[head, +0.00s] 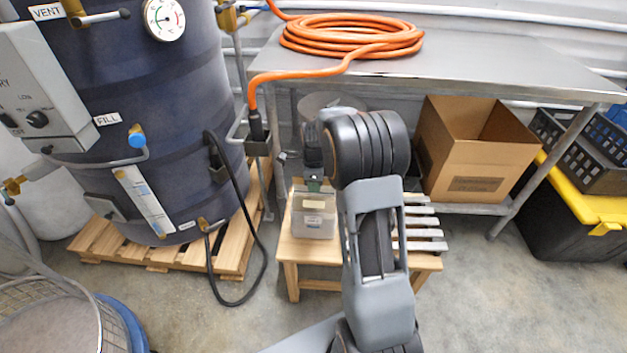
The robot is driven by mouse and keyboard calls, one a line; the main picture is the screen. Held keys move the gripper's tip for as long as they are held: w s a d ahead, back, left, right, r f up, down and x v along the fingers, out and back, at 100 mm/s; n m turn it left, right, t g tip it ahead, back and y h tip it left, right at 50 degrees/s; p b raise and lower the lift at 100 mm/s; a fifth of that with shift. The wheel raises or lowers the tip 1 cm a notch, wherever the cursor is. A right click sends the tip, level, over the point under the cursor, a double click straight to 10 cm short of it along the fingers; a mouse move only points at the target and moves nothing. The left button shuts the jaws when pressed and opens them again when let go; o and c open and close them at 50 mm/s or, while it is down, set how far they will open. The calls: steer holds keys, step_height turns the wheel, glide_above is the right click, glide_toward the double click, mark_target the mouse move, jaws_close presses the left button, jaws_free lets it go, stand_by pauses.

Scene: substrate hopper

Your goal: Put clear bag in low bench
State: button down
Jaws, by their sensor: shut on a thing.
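A clear bag (314,217) with grey contents and a pale label stands upright at the left part of the low bench (300,249). The low bench is a small slatted wooden one. My gripper (314,184) is at the top of the bag, with its jaws shut on it. My arm hides the middle of the bench. I cannot tell whether the bag's bottom touches the slats.
A metal table (480,62) with a coiled orange hose (350,38) stands behind the bench. A cardboard box (473,150) sits on its lower shelf. A dark drum (150,110) on a pallet (232,252) stands left, with a black cable looping near the bench.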

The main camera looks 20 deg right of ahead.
steer(key=shift+f, duration=0.2)
steer(key=c, duration=1.6)
jaws_free()
steer(key=shift+f, duration=0.15)
steer(key=o, duration=0.4)
steer(key=shift+o, duration=0.2)
